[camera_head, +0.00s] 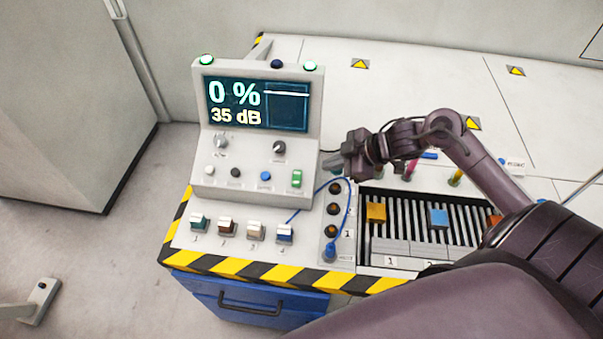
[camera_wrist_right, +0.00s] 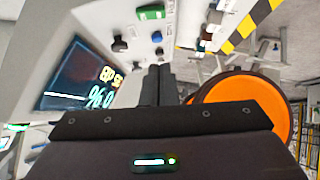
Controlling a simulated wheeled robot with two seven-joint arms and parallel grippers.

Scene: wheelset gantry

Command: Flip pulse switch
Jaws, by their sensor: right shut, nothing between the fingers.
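The grey control console (camera_head: 205,135) has a screen (camera_head: 255,103) reading 0 % and 35 dB. Its lower face carries a green rocker switch (camera_head: 297,178), a blue button (camera_head: 265,176), a black button (camera_head: 235,172) and two round knobs. I cannot read which control is labelled pulse. The green switch also shows in the right wrist view (camera_wrist_right: 151,12), near the top. My right gripper (camera_head: 328,165) is shut and empty, just right of the console and apart from the green switch. Its closed fingers (camera_wrist_right: 158,84) point toward the console controls in the wrist view. My left gripper is out of view.
Several small flip switches (camera_head: 285,233) line the bench in front of the console. A blue cable (camera_head: 345,215) runs to a socket strip right of them. A slatted tray (camera_head: 405,225) holds coloured blocks. An orange disc (camera_wrist_right: 258,95) lies right of my fingers in the wrist view.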

